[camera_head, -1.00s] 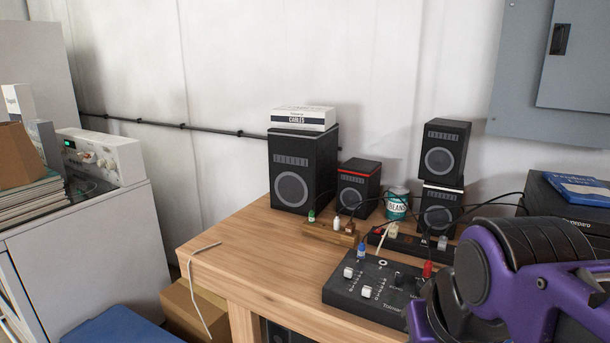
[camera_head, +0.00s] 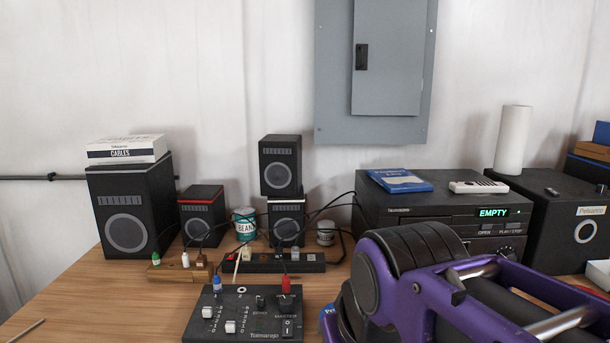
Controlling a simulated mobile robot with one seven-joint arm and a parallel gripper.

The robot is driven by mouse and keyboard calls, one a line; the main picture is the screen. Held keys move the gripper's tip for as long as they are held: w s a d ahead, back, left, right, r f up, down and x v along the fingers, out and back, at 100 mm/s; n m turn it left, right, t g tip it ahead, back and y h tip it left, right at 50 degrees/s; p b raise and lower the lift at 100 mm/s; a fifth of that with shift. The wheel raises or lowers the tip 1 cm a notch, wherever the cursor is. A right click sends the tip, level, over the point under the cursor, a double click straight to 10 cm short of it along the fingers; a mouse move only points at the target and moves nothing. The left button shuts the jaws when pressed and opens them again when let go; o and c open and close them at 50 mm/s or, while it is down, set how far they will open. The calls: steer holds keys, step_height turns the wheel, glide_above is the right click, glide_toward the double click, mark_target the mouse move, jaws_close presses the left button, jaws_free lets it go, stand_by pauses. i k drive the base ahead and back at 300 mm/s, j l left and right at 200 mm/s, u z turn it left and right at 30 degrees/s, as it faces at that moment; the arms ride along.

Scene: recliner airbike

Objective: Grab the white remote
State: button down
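The white remote (camera_head: 478,187) lies flat on top of the black disc player (camera_head: 415,209), near its right end. A blue booklet (camera_head: 401,181) lies to its left on the same player. My purple arm fills the lower right, in front of the player and lower in the picture than the remote. My gripper's fingertips do not show, so I cannot see whether it is open or shut. Nothing covers the remote.
A white cylinder (camera_head: 512,140) stands behind and right of the remote, above a black speaker (camera_head: 566,222). Left on the wooden table are stacked speakers (camera_head: 280,165), a teal can (camera_head: 244,224), power strips and a black mixer (camera_head: 246,316) with cables. A grey panel hangs on the wall.

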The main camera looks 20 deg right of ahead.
mark_target(486, 188)
steer(key=z, duration=1.3)
steer(key=i+l+u, duration=0.2)
steer(key=l+u, duration=0.2)
steer(key=l, duration=0.2)
steer(key=l+u, duration=0.2)
steer(key=i+l, duration=0.05)
steer(key=l, duration=0.05)
